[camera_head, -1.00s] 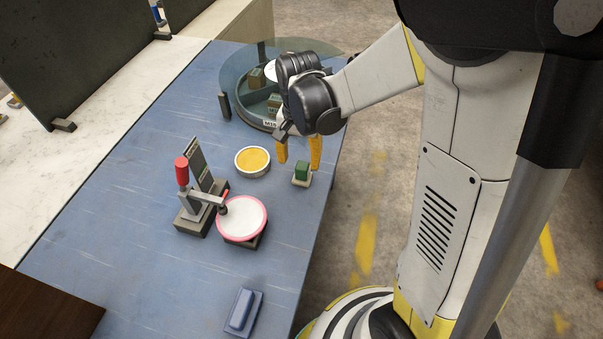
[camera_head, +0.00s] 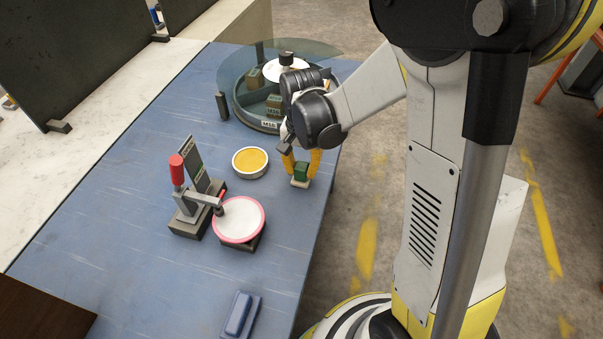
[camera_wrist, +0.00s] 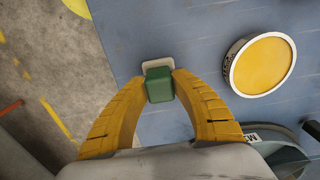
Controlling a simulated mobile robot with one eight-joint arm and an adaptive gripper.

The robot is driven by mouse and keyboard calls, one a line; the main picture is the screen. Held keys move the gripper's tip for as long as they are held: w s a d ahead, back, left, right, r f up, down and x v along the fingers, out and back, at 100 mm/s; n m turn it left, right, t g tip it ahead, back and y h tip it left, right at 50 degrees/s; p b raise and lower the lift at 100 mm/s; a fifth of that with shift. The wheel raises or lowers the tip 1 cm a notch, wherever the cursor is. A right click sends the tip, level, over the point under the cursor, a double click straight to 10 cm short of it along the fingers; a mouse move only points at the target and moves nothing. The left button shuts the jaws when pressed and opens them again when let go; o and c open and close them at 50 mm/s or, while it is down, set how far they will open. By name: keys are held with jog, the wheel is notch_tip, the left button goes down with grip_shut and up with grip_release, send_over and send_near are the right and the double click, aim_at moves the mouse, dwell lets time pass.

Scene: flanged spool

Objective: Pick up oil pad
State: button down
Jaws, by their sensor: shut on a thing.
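A small green block on a pale flat base, which I take to be the oil pad (camera_head: 301,172), is near the table's right edge. In the wrist view the green block (camera_wrist: 159,86) sits between the two yellow fingertips, with its pale base (camera_wrist: 157,63) showing beyond it. My gripper (camera_head: 302,164) has its fingers closed on the green part from both sides. The base appears to rest on the blue table; I cannot tell of any gap under it.
A round tin with yellow contents (camera_head: 250,162) stands left of the pad. A clamp with a red handle (camera_head: 177,169) stands beside a pink-rimmed white disc (camera_head: 238,220). A round glass-topped carousel (camera_head: 243,103) is behind my gripper. A blue block (camera_head: 238,315) lies at the front.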

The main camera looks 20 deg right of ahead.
aim_at(302, 165)
jog(key=shift+r+p, duration=0.35)
jog(key=shift+r, duration=0.3)
notch_tip(302, 165, up, 3)
jog(key=shift+f+p, duration=0.1)
jog(key=shift+p, duration=0.65)
jog(key=s+d+r+p, duration=0.3)
jog(key=s+d+r, duration=0.4)
jog(key=d, duration=0.2)
jog(key=shift+d+p, duration=0.15)
jog(key=shift+p, duration=0.25)
jog(key=shift+f, duration=0.1)
jog(key=c, duration=2.1)
grip_release()
grip_shut()
